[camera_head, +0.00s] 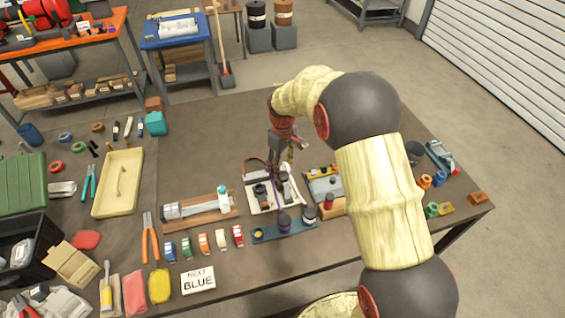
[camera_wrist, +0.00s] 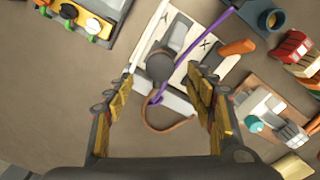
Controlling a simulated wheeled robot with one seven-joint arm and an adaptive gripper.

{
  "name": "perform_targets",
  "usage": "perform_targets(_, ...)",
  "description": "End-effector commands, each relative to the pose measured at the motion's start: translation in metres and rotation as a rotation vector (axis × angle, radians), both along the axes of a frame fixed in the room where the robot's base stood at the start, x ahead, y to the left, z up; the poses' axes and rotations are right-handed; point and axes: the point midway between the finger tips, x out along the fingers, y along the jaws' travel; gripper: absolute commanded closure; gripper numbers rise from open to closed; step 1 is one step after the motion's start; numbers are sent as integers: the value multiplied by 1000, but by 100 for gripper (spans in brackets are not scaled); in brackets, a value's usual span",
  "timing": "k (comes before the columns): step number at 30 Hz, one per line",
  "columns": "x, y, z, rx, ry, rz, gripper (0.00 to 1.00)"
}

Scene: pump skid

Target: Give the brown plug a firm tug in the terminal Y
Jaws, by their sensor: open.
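A white terminal board (camera_head: 262,208) lies on the bench below my gripper (camera_head: 281,158). In the wrist view the board (camera_wrist: 147,47) carries dark and grey parts and a printed mark like an X. A brown lead (camera_wrist: 168,130) loops out over its near edge; it also shows in the head view (camera_head: 254,161). A purple lead (camera_wrist: 205,42) crosses the board. I cannot make out the brown plug or the letter Y clearly; the right finger hides part of the board. My gripper (camera_wrist: 162,80) is open, its fingers spread above the board, with nothing held.
An orange handle-like piece (camera_wrist: 238,47) lies at the board's right in the wrist view. A grey cylinder on a wooden base (camera_head: 196,207) stands to the left. Bare bench (camera_head: 205,135) lies behind.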

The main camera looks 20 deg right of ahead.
Motion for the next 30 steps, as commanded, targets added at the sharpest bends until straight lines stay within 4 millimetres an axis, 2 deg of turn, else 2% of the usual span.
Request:
perform_targets(1,-1,0,-10,0,2,0,45)
perform_targets(6,-1,0,-36,0,2,-1,45)
perform_targets(12,0,0,-54,-1,1,-2,45)
perform_targets(23,0,0,-59,0,0,-2,45)
perform_targets(30,0,0,-59,0,0,-2,58)
